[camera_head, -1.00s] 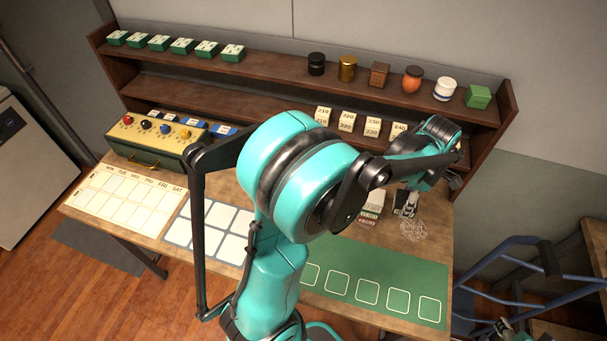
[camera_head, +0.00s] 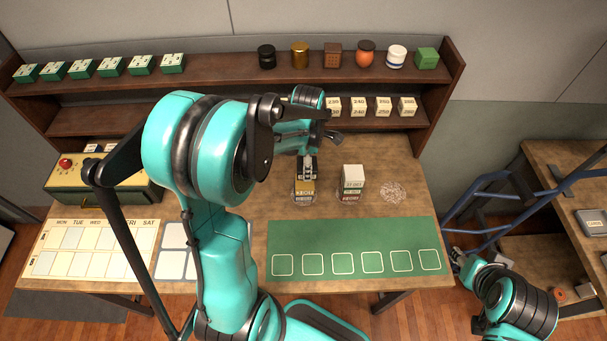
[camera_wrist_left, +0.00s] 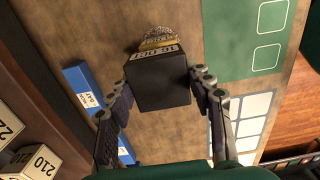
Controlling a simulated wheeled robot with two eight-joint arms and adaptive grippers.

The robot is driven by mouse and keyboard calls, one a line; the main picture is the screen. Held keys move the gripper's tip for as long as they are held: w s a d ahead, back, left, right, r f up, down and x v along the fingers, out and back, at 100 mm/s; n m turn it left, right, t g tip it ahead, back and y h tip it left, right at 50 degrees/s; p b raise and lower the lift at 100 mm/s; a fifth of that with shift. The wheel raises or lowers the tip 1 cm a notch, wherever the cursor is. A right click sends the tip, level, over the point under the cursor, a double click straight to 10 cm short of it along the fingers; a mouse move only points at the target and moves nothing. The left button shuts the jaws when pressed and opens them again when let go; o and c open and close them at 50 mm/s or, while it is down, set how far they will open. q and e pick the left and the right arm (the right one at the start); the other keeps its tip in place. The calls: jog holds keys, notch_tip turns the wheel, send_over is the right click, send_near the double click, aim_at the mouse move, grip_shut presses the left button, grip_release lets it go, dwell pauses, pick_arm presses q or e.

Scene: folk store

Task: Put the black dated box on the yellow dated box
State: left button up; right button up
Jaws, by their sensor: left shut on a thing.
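My left gripper (camera_head: 308,168) is shut on the black dated box (camera_wrist_left: 158,82), which fills the middle of the left wrist view between both fingers. A pale label with dark print shows along its far edge there. The yellow dated box (camera_head: 304,188) sits on the table directly below the gripper in the head view. A strip of it shows just past the black box in the left wrist view (camera_wrist_left: 157,43). I cannot tell whether the two boxes touch. My right gripper (camera_head: 457,258) is low at the right, small and away from the table; its jaws are unclear.
A white, green and red stack (camera_head: 352,178) stands close to the right of the yellow box. An empty lacy round mat (camera_head: 393,192) lies further right. A green mat (camera_head: 350,235) covers the table front. The shelf (camera_head: 220,84) with jars and numbered blocks stands behind.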

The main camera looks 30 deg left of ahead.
pick_arm(q)
jog(key=shift+s+a+f, duration=0.15)
jog(key=shift+a+f, duration=0.1)
jog(key=shift+f, duration=0.2)
jog(key=shift+f+b, duration=0.5)
jog(key=shift+f, duration=1.35)
jog(key=o, duration=0.8)
jog(key=shift+f, duration=0.15)
jog(key=o, duration=0.4)
